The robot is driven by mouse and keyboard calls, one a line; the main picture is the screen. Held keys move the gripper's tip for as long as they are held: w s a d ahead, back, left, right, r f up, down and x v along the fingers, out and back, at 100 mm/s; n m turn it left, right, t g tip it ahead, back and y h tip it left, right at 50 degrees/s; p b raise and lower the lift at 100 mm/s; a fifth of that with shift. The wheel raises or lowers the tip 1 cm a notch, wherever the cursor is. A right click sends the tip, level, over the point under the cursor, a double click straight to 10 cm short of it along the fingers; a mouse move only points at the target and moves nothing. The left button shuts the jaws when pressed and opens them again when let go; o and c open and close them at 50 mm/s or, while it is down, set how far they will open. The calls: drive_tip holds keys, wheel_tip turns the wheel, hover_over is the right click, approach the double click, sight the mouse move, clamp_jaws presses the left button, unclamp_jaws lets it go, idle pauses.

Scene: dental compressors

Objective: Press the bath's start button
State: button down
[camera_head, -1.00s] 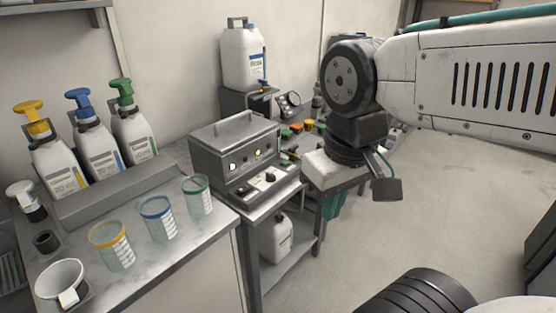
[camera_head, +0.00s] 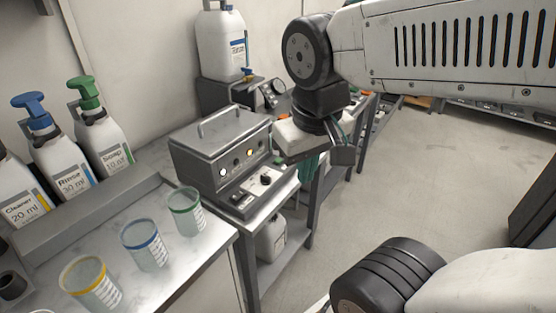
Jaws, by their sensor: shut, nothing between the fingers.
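The bath (camera_head: 215,150) is a grey metal box with a handled lid, on a bench in the middle of the view. Its upright front has small lit lamps, one white and one yellow. Its low sloping panel (camera_head: 250,194) carries a black knob (camera_head: 266,180) and small controls. Which control is the start button is too small to tell. My gripper (camera_head: 300,142) hangs below the dark wrist, right of the bath and apart from its panel. It is shut and empty; its fingertips are not clearly visible.
Dosing bottles (camera_head: 101,140) with coloured pumps and several measuring cups (camera_head: 145,245) stand on the left counter. A large white jug (camera_head: 220,45) stands on a dark unit behind the bath. Another container (camera_head: 271,238) is on the shelf below.

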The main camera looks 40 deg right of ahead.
drive_tip(key=w+d+f+m+t+h, duration=0.1)
drive_tip(key=w+d+m+t+h, duration=0.3)
drive_tip(key=w+d, duration=0.8)
drive_tip(key=m+t+y, duration=0.3)
drive_tip(key=m+y, duration=0.1)
drive_tip(key=m, duration=0.1)
hover_over(280, 162)
wheel_tip(280, 162, down, 10)
drive_tip(key=f, duration=0.1)
drive_tip(key=shift+w, duration=0.1)
drive_tip(key=shift+f, duration=0.1)
drive_tip(key=shift+f, duration=4.3)
drive_tip(key=shift+f, duration=0.1)
drive_tip(key=shift+f, duration=0.3)
